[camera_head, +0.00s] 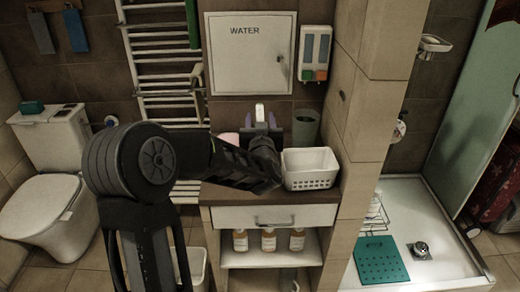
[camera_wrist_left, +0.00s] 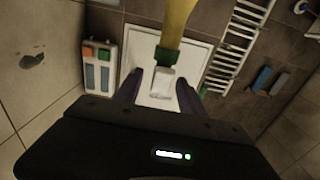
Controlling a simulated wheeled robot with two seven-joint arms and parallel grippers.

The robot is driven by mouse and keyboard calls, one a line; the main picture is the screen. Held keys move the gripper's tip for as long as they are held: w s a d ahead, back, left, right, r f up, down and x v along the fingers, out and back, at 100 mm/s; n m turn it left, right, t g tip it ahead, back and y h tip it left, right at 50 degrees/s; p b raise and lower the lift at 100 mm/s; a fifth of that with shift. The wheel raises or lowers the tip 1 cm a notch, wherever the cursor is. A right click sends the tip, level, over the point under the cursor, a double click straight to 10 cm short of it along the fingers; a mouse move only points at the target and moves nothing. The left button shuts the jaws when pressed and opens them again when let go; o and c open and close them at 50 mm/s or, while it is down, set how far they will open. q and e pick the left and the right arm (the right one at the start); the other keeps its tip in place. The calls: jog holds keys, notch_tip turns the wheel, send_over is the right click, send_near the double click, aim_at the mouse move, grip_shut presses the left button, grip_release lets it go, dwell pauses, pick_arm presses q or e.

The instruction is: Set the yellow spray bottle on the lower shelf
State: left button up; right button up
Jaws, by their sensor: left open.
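The yellow spray bottle (camera_wrist_left: 178,22) shows in the left wrist view with a green collar and a white spray head. In the head view only a pale part of its top (camera_head: 260,111) shows; my gripper and arm hide the rest. My left gripper (camera_head: 261,121) is open at the counter, its purple fingers on either side of the spray head. It also shows in the left wrist view (camera_wrist_left: 158,85); I cannot tell whether the fingers touch the head. Below the drawer, a white shelf (camera_head: 313,252) holds amber bottles (camera_head: 268,240) with white labels. My right gripper is not in view.
A white basket (camera_head: 311,169) and a grey-green cup (camera_head: 305,127) stand on the counter right of my left gripper. The white drawer (camera_head: 300,216) is shut. A tiled wall (camera_head: 350,130) borders the cabinet on the right. A white bin (camera_head: 196,268) stands left of it.

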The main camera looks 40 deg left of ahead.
aim_at(259, 107)
pick_arm(q)
jog(key=x, duration=0.2)
jog(key=shift+w+a, duration=0.2)
jog(key=shift+c, duration=0.2)
grip_shut()
dwell(0.5)
dwell(0.9)
